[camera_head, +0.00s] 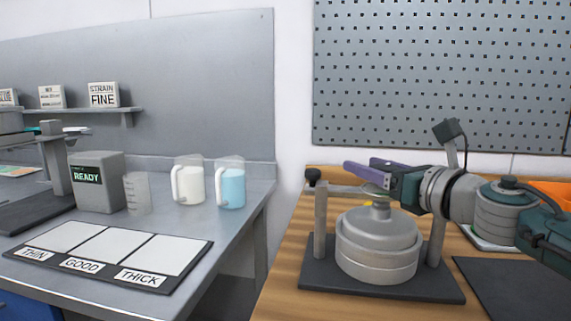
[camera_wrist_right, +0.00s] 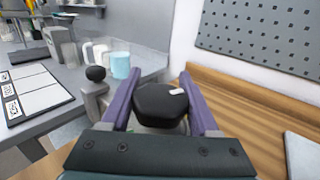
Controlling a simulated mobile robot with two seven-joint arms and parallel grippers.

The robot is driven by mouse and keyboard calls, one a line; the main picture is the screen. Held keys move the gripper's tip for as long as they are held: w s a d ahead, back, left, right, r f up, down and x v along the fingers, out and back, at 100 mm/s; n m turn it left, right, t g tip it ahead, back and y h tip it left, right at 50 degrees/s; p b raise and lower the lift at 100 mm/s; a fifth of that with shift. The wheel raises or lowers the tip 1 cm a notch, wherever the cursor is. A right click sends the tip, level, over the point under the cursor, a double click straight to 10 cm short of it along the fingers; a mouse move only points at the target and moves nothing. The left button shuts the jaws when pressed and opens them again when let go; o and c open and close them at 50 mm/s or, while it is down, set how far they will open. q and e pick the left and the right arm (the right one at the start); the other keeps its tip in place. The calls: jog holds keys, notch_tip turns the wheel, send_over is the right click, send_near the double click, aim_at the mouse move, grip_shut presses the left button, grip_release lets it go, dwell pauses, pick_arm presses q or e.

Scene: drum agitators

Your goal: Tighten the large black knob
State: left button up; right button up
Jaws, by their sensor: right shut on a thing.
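My right gripper (camera_head: 368,170) reaches in from the right over the grey drum agitator (camera_head: 377,248). In the right wrist view its two purple fingers (camera_wrist_right: 160,92) are shut on the large black knob (camera_wrist_right: 160,104), one on each side. The knob is black and faceted, with a small white mark on top. In the head view the gripper and wrist hide it. A smaller round black knob (camera_head: 312,175) sits on top of the left post; it also shows in the right wrist view (camera_wrist_right: 95,73). My left gripper is not in view.
The agitator stands on a dark base plate (camera_head: 330,276) on a wooden bench. A dark mat (camera_head: 500,285) lies to its right. On the grey table at left are a white jug (camera_head: 188,184), a blue jug (camera_head: 230,188), a READY box (camera_head: 98,190) and a labelled board (camera_head: 185,282).

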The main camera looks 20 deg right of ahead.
aim_at(395, 166)
jog(key=shift+c, duration=0.3)
